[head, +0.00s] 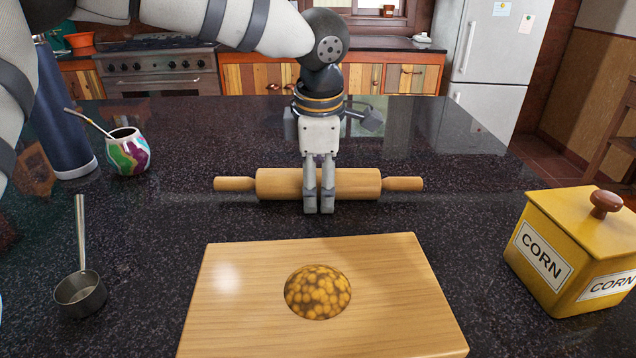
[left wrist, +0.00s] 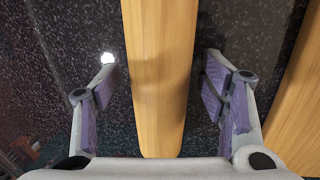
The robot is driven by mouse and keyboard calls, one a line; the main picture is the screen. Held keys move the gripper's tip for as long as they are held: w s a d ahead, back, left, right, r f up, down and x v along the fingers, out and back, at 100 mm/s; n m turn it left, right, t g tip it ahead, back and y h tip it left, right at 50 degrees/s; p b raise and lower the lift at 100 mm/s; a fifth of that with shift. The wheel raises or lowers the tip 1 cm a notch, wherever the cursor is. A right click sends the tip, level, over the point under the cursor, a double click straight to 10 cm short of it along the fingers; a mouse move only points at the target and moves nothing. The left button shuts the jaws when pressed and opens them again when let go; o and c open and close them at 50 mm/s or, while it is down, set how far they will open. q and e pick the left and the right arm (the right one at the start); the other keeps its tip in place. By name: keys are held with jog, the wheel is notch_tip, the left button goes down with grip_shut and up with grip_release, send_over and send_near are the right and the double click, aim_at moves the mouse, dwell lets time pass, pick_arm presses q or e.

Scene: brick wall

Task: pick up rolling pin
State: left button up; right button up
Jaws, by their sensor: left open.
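A pale wooden rolling pin (head: 275,184) lies crosswise on the dark speckled counter in the head view, a thin handle at each end. My left gripper (head: 319,203) points down over the middle of the pin's barrel and hides part of it. In the left wrist view, the open fingers of my left gripper (left wrist: 160,88) stand on either side of the pin's barrel (left wrist: 160,45), with gaps visible on both sides. The pin is not gripped. My right gripper is not in view.
A wooden board (head: 390,300) with a round yellow-brown patch lies in front of the pin. A yellow corn box (head: 575,225) stands right. A metal scoop (head: 80,290), a colourful cup (head: 128,152) and a dark bottle (head: 62,120) stand left. Counter (head: 460,160) is clear behind right.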

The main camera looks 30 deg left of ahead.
pick_arm(q)
jog(key=c, duration=1.2)
jog(key=shift+r, duration=0.1)
jog(key=shift+c, duration=0.2)
